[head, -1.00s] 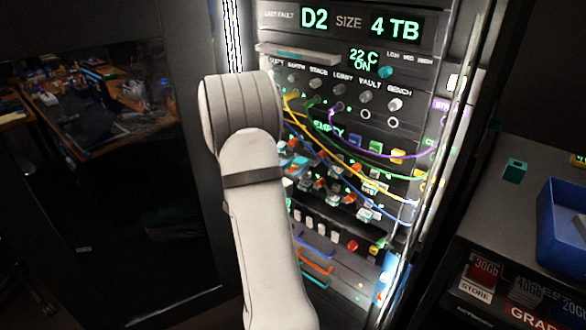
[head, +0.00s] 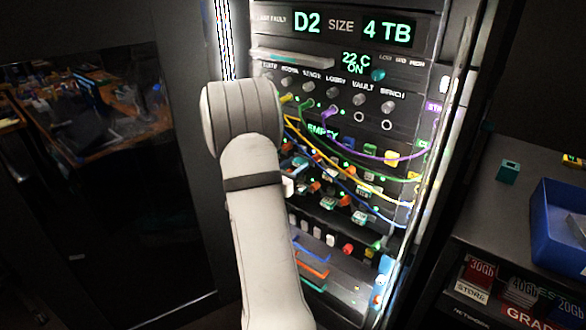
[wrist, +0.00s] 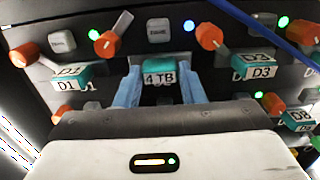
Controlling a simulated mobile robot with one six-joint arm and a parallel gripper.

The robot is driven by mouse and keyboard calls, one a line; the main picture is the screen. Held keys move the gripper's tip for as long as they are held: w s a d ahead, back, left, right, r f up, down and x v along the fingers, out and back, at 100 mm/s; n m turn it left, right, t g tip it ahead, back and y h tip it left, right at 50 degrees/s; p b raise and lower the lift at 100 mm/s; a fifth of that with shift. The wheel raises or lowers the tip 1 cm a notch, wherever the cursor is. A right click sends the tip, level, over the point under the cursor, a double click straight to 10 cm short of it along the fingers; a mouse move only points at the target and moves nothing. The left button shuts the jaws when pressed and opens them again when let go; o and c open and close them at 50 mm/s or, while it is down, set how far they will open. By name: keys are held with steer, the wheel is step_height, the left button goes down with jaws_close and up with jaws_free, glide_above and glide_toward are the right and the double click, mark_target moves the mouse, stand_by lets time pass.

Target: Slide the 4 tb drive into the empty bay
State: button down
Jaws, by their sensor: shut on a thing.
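In the wrist view the 4 TB drive (wrist: 160,79), with a teal handle and a white label, is between the blue fingers of my gripper (wrist: 160,92), which is shut on it. It is in line with the gap between drive D1 (wrist: 72,77) and drive D3 (wrist: 255,66). How deep it sits in that bay cannot be told. An orange lever (wrist: 209,37) is above and right of it. In the head view my arm hides the gripper and the drive. The rack display (head: 338,27) reads D2, SIZE 4 TB.
Yellow, purple, green and blue cables (head: 345,150) hang across the rack front; a blue cable (wrist: 265,35) crosses the wrist view's upper right. Drive D8 (wrist: 295,118) is lower right. A side counter holds a blue bin (head: 562,228) and a teal block (head: 508,171).

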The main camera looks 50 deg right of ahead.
steer(key=c, duration=0.9)
jaws_free()
steer(key=shift+o, duration=0.2)
steer(key=a, duration=0.7)
steer(key=shift+s+a+b, duration=0.3)
steer(key=shift+a+b, duration=0.05)
steer(key=shift+b, duration=0.05)
